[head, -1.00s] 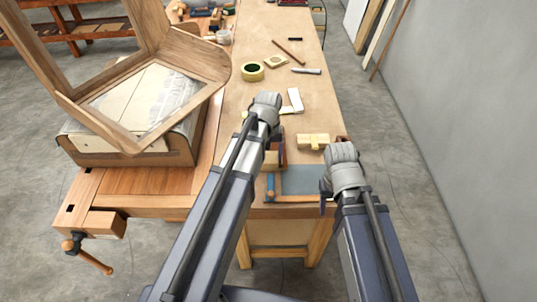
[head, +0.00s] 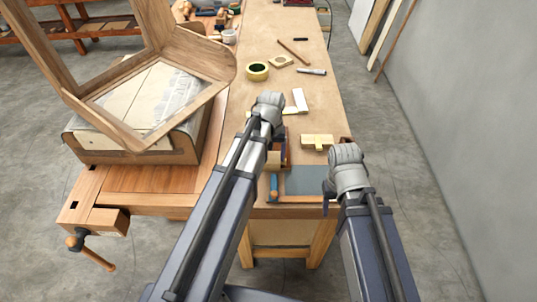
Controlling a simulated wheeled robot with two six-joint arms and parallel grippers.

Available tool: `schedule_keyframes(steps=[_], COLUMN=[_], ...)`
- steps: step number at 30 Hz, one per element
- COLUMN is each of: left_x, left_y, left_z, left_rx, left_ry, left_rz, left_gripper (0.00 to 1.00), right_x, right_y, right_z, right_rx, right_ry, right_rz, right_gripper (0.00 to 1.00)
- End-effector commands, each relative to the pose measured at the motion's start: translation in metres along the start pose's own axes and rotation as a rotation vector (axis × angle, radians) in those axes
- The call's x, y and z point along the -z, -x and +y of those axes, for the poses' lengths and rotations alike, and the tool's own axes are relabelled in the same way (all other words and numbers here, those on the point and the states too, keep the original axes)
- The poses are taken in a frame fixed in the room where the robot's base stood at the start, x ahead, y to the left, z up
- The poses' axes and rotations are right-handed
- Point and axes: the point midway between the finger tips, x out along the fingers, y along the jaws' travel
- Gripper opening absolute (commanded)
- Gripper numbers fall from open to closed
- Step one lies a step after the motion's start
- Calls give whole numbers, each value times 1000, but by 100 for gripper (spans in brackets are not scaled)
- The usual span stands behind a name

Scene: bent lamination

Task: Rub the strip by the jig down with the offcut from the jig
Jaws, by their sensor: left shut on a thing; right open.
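A curved wooden form (head: 190,150) stands on the bench at left, with a large wooden frame (head: 150,125) leaning over it. I cannot tell for sure which piece is the jig, the strip or the offcut. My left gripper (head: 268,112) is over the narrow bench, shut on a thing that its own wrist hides. A pale wood block with dark red and blue parts (head: 280,157) shows just below that wrist. My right gripper (head: 329,188) is open and empty in view, over the right edge of a blue-grey sheet (head: 305,182).
A pale wooden piece with a crossbar (head: 317,142) lies between my grippers. Beyond are a white-bladed square (head: 300,99), a tape roll (head: 257,70), a small block with a hole (head: 281,61) and a marker-like tool (head: 312,72).

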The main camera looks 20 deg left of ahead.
Motion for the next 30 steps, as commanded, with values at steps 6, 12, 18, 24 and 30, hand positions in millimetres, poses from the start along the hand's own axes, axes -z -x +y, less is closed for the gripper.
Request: schedule_keyframes(steps=[6, 12, 18, 24, 30], left_x=[0, 0, 0, 0, 0], left_y=[0, 0, 0, 0, 0], left_z=[6, 6, 0, -9, -11], left_rx=[-2, -2, -1, 0, 0], left_ry=[0, 0, 1, 2, 0], left_rz=[0, 0, 0, 0, 0], left_gripper=[21, 21, 21, 21, 21], right_x=[0, 0, 0, 0, 0], right_y=[0, 0, 0, 0, 0], right_z=[0, 0, 0, 0, 0], right_rx=[0, 0, 0, 0, 0], right_ry=[0, 0, 0, 0, 0], right_rz=[0, 0, 0, 0, 0], right_gripper=[56, 56, 56, 56, 56])
